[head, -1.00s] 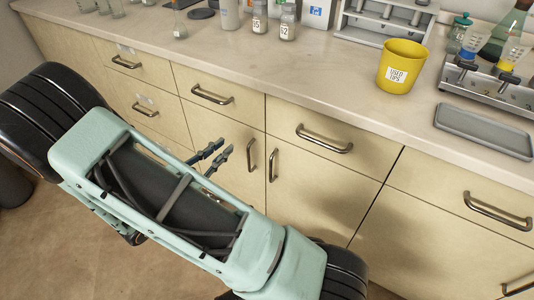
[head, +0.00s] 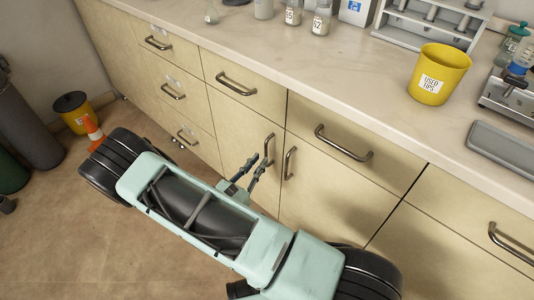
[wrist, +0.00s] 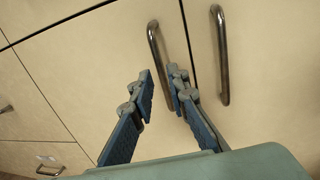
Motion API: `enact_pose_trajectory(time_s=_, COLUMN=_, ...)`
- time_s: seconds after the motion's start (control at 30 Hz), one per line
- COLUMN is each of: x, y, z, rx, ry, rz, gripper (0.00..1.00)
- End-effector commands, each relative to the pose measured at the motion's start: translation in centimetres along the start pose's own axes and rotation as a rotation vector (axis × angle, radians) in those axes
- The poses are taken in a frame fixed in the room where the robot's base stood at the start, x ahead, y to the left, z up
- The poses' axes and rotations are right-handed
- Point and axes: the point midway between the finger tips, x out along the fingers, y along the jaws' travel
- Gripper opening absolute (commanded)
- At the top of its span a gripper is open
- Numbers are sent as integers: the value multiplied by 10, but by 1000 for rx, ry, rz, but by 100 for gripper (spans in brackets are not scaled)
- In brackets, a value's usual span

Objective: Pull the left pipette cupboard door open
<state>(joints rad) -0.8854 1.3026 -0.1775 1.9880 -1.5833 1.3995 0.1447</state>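The left cupboard door (head: 237,130) is a pale wood panel and looks shut. Its vertical metal handle (head: 268,149) is near its right edge and also shows in the wrist view (wrist: 156,45). My gripper (head: 256,163) is at the lower part of this handle. In the wrist view my gripper (wrist: 160,72) is open, with one fingertip on each side of the handle in the picture. The right finger overlaps the handle's lower end. I cannot tell whether the fingers reach around the bar or touch it.
The right door's handle (head: 290,163) stands close beside. Drawers with horizontal handles (head: 236,84) lie above and to the left. The worktop (head: 330,75) holds a yellow used-tips cup (head: 439,75). An orange cone (head: 93,131) and a yellow bin (head: 75,113) are on the floor at left.

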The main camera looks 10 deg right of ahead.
Motion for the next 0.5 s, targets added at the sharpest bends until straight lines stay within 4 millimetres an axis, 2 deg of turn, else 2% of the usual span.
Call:
enact_pose_trajectory(time_s=0.03, x=11, y=-1, z=-1, rx=1, ry=-2, rz=-4, gripper=15)
enact_pose_trajectory(time_s=0.2, x=36, y=-1, z=-1, rx=1, ry=-1, rz=-3, gripper=15)
enact_pose_trajectory(time_s=0.33, x=48, y=-1, z=0, rx=1, ry=-1, rz=-2, gripper=15)
enact_pose_trajectory(time_s=0.5, x=52, y=0, z=0, rx=0, ry=0, rz=0, gripper=15)
